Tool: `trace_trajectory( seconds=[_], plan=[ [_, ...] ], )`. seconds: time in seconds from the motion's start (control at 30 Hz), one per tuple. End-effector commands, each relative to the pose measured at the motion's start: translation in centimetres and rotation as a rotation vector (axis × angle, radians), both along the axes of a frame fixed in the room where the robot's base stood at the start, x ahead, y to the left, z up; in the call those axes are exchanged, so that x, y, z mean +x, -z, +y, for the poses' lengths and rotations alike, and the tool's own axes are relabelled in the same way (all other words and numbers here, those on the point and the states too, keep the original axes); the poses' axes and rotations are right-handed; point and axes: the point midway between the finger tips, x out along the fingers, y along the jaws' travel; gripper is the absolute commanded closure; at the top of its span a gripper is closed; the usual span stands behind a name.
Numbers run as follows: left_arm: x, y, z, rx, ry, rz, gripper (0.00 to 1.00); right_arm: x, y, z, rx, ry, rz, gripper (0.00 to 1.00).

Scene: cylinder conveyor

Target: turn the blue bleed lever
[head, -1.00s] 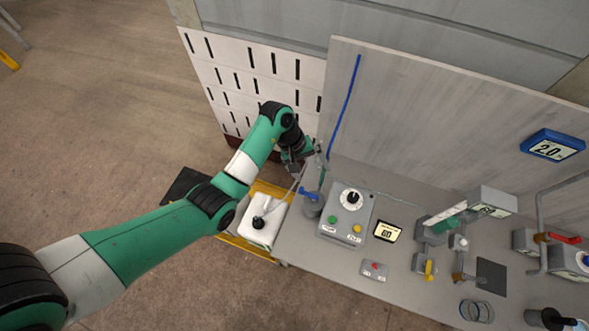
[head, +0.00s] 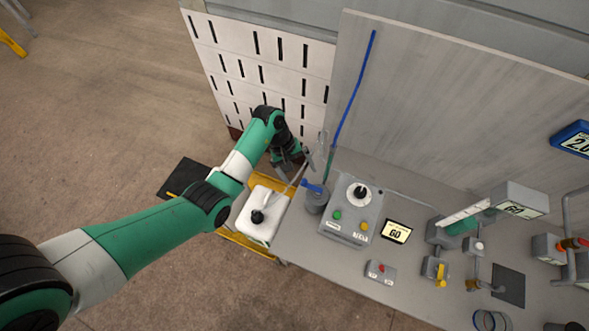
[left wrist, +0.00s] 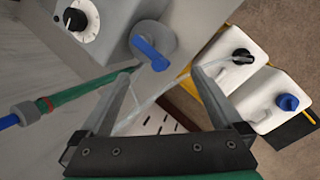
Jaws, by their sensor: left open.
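The blue bleed lever (head: 315,187) sits on top of a grey cylindrical pot (head: 318,203) at the left end of the bench. In the left wrist view the lever (left wrist: 150,53) shows on its grey round body (left wrist: 158,36), beyond the fingertips. My left gripper (head: 308,158) is open and empty, just behind the lever and apart from it. In the left wrist view the two fingers of this gripper (left wrist: 160,80) are spread, with the lever near the gap between their tips. A clear tube crosses between the fingers. My right gripper is in neither view.
A green and blue hose (left wrist: 75,97) runs close beside the left finger. A control box (head: 350,211) with a dial stands right of the lever. White jugs, one with a black cap (head: 263,217), stand in a yellow-edged tray (head: 243,243). A panel (head: 450,100) rises behind.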

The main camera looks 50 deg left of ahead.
Motion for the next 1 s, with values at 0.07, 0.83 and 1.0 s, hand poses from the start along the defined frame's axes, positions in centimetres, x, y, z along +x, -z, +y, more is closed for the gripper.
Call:
trace_trajectory(
  seconds=[0.07,0.83,1.0],
  plan=[
    [0.2,1.6,-0.4,0.0,0.0,0.0,0.0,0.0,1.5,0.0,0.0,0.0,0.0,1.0],
    [0.9,4.8,-1.6,0.0,0.0,-0.001,0.23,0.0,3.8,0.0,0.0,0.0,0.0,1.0],
    [0.9,4.8,-1.6,0.0,0.0,-0.001,0.54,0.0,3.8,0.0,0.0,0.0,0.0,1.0]
  ],
)
